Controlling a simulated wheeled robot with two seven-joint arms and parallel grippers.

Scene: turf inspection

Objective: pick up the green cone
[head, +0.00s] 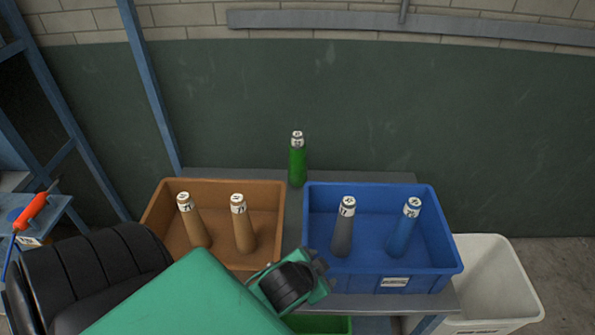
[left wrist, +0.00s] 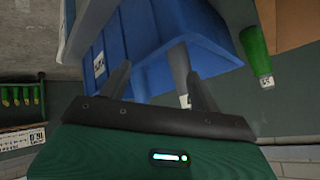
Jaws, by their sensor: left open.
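The green cone (head: 297,165), a tall bottle-like shape with a white-labelled top, stands upright at the back of the table, between and behind the two bins. It also shows in the left wrist view (left wrist: 256,55), at the upper right. My left gripper (head: 319,266) is open and empty, in front of the cone near the front left corner of the blue bin. In the left wrist view its two fingers (left wrist: 161,88) are spread apart, and the green cone is to the right of them, outside the gap. My right gripper does not show.
A brown bin (head: 161,212) holds two tan cones. A blue bin (head: 450,254) holds a grey cone (head: 343,229) and a blue cone (head: 402,230). A white bin (head: 507,280) stands at right. A dark green wall rises behind the table.

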